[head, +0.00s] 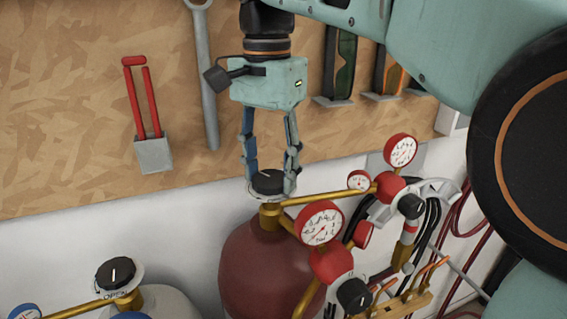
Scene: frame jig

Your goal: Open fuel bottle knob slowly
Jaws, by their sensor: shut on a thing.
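The fuel bottle (252,262) is a dark red cylinder standing below the pegboard, with a brass valve neck at its top. Its black knob (266,180) sits on a light disc at the top of the valve. My gripper (270,184) points down from above, with its two fingers on either side of the knob and shut on it. The fingertips partly hide the knob's sides. The knob's exact turn and the lettering on its disc cannot be read.
A regulator with red gauges (320,222) and brass pipes stands right of the knob. A grey bottle (165,303) with its own black knob (116,272) is at lower left.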

